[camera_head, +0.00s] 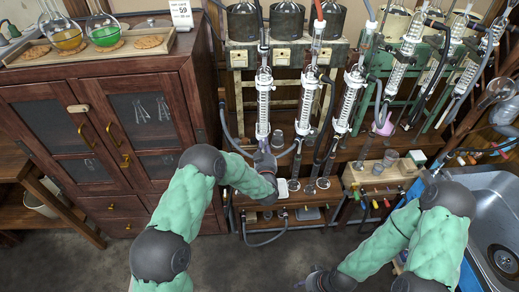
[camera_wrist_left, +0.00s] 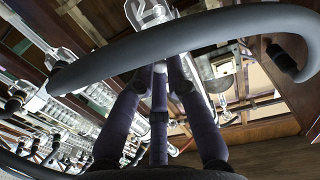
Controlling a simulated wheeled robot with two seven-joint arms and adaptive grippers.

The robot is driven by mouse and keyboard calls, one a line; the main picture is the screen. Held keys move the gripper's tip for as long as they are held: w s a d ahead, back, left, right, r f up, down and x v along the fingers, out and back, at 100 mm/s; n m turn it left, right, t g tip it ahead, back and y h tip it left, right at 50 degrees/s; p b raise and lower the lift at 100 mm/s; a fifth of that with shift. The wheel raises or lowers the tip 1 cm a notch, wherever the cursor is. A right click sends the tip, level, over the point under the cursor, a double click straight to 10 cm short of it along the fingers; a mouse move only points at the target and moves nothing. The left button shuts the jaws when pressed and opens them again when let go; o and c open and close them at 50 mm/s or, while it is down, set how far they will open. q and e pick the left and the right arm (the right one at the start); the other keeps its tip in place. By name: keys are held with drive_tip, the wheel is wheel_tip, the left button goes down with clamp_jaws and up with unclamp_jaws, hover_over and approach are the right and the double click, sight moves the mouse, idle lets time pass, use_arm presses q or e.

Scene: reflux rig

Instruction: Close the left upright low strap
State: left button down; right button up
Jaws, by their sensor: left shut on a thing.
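The left upright (camera_head: 263,100) is a clear glass condenser on a dark rod, in the middle of the head view. My left gripper (camera_head: 264,158) is at its lower end, where the low strap sits; the hand hides the strap there. In the left wrist view the dark fingers (camera_wrist_left: 159,72) come together on a small pale piece, which I take to be the low strap. I cannot tell how far the strap is closed. My right gripper (camera_head: 318,281) is low in the head view, away from the rig, its fingers too unclear to read.
A thick grey hose (camera_wrist_left: 190,38) crosses close in front of my left fingers in the wrist view. More glass condensers (camera_head: 308,105) stand just to the right. A wooden cabinet (camera_head: 150,65) is on the left and a steel sink (camera_head: 490,215) on the right.

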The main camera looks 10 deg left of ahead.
sight(268, 132)
use_arm(q)
drive_tip(key=d+n+y+b, duration=0.1)
drive_tip(key=y, duration=0.1)
drive_tip(key=w+n+g+y, duration=0.1)
drive_tip(key=y, duration=0.1)
drive_tip(key=shift+w+d+n+b, duration=0.2)
drive_tip(key=shift+d+n+b, duration=0.1)
drive_tip(key=shift+d+b, duration=0.1)
drive_tip(key=n+g+y+b, duration=0.1)
drive_tip(key=w+d+n+g+y+b, duration=0.1)
drive_tip(key=y, duration=0.1)
drive_tip(key=shift+w+n+g, duration=0.25)
drive_tip(key=shift+n+g, duration=0.05)
drive_tip(key=shift+n, duration=0.1)
drive_tip(key=w+n+g+y+b, duration=0.1)
drive_tip(key=g+y+b, duration=0.1)
drive_tip(key=w+n+g+y+b, duration=0.1)
drive_tip(key=n+g+y+b, duration=0.1)
drive_tip(key=shift+w+d+n, duration=0.2)
drive_tip(key=shift+d+n, duration=0.1)
drive_tip(key=shift+d, duration=0.1)
drive_tip(key=shift+w+r+n+g+y+b, duration=0.15)
drive_tip(key=shift+w+n+g+y+b, duration=0.15)
drive_tip(key=shift+g+y+b, duration=0.25)
drive_tip(key=shift+r+g, duration=0.1)
drive_tip(key=shift+g, duration=0.15)
drive_tip(key=c, duration=1.3)
unclamp_jaws()
drive_tip(key=shift+o, duration=0.2)
